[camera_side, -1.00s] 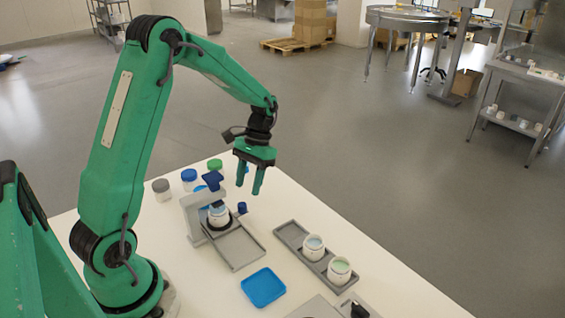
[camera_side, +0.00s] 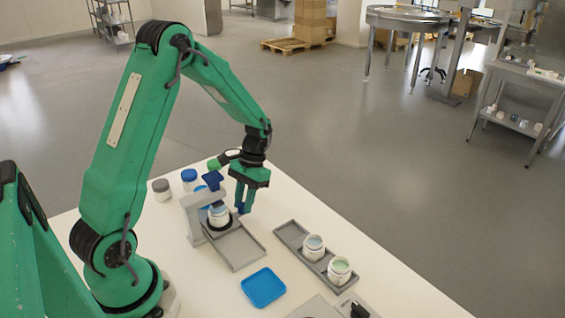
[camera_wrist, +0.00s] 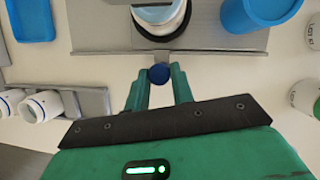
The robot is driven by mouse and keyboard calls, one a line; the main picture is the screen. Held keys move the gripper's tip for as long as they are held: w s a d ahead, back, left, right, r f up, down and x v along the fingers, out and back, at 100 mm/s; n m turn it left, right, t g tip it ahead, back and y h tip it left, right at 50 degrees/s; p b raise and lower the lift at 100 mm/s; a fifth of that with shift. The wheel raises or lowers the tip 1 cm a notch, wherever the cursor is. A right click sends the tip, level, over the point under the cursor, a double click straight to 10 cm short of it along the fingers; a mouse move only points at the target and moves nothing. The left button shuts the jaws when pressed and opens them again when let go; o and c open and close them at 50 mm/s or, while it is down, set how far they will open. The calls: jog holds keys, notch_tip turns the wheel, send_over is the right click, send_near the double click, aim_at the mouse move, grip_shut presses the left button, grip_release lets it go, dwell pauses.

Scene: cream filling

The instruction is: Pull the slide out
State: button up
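The grey filling station (camera_side: 192,215) stands on the white table, with a blue part at its top. A white jar (camera_side: 219,217) stands in it on a dark round seat; the jar also shows in the wrist view (camera_wrist: 160,20). The slide's blue knob (camera_wrist: 159,74) sticks out from the station's side, at the end of a short grey stem. My gripper (camera_wrist: 160,71) is open and low, with one green finger on each side of the knob. Small gaps seem to show, but I cannot tell whether a finger touches it. In the side view my gripper (camera_side: 244,208) largely hides the knob.
A grey tray (camera_side: 240,250) extends in front of the station. A grey rack (camera_side: 290,233) with two open jars stands to the right. A blue tray (camera_side: 263,287) lies nearer the front.

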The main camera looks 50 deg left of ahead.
grip_shut()
jog(key=shift+d, duration=0.15)
jog(key=shift+y, duration=0.6)
jog(key=d, duration=0.9)
jog(key=shift+d, duration=0.1)
jog(key=o, duration=0.6)
grip_release()
jog(key=shift+r, duration=0.1)
jog(key=v, duration=0.7)
jog(key=shift+w+r, duration=0.25)
jog(key=shift+r, duration=0.05)
